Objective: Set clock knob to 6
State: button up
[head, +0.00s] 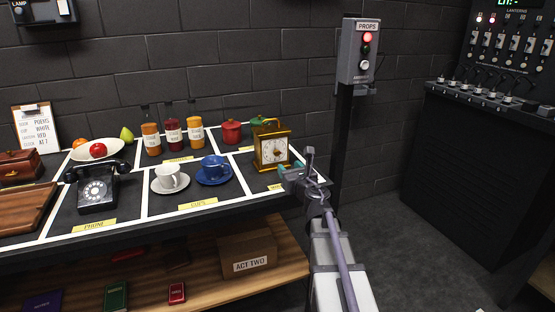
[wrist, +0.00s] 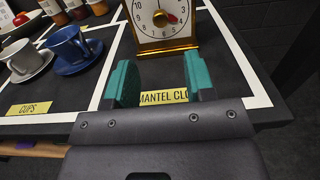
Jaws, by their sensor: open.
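The gold mantel clock (head: 272,147) stands upright at the right end of the prop table, with a white numbered face toward me. In the wrist view, the lower part of the clock (wrist: 165,46) shows at the top, its upper part cut off. A dark knob (wrist: 160,18) sits at the dial's centre, with a red mark to its lower right, toward about 4. My gripper (head: 291,167) is open and empty, just in front of the clock. Its teal fingers (wrist: 160,78) are apart, above the table's front strip and short of the clock face.
A blue cup (head: 214,168) and white cup (head: 170,178) stand left. A red canister (head: 232,131) is behind. A props post (head: 360,60) with a lit red lamp stands right.

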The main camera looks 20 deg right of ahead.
aim_at(277, 154)
jog(key=w, duration=1.1)
jog(key=shift+d, duration=0.4)
jog(key=shift+s, duration=0.1)
jog(key=shift+c, duration=0.3)
grip_shut()
jog(key=shift+m, duration=0.6)
jog(key=m, duration=0.4)
jog(key=shift+m, duration=0.3)
jog(key=m, duration=0.6)
